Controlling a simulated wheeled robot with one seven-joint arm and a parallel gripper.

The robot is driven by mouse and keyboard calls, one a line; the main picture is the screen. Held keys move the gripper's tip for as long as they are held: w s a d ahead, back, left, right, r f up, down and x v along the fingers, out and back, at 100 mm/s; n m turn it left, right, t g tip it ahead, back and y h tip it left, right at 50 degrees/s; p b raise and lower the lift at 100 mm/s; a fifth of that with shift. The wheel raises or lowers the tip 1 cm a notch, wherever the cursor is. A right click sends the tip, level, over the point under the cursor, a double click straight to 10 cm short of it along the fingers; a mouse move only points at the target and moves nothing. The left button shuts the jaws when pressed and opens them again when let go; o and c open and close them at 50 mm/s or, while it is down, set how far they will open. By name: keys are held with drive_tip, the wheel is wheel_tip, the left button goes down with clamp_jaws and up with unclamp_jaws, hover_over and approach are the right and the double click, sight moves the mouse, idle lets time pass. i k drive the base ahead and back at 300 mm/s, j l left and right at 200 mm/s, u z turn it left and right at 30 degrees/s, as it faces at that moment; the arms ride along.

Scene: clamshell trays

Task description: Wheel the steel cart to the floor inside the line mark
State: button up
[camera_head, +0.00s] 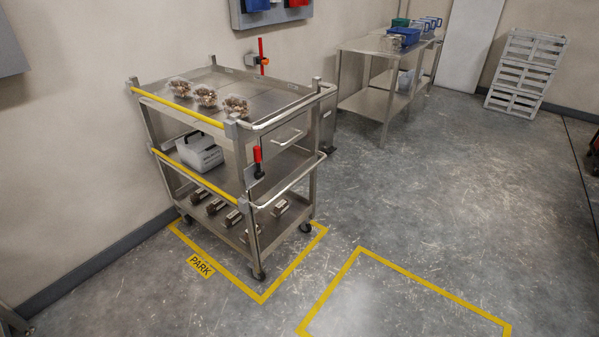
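The steel cart (244,135) stands upright against the left wall, with three shelves and yellow bars along its left side. Its wheels rest within or on a yellow outline labelled PARK (200,266). A silver push handle (290,107) is on its right end, with a red-handled lever (258,162) below. Clear clamshell packs (205,96) sit on the top shelf, a white and dark container (199,151) on the middle one, and several metal pieces (216,206) on the bottom. A second yellow line mark (432,286) encloses bare floor at the lower right. My gripper is not in view.
A steel table (371,47) with blue bins (404,36) stands behind the cart on the right. White slatted crates or pallets (526,70) lean at the back wall. A red object (595,144) is cut off at the right edge. The middle floor is clear.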

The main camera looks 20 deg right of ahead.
sight(276, 101)
drive_tip(key=i+l, duration=0.15)
drive_tip(key=i, duration=0.4)
drive_tip(key=i+l, duration=0.15)
drive_tip(key=i, duration=0.45)
drive_tip(key=i+l, duration=0.1)
drive_tip(key=i, duration=0.45)
drive_tip(key=i+l, duration=0.15)
drive_tip(key=i, duration=0.45)
drive_tip(key=l+z, duration=0.05)
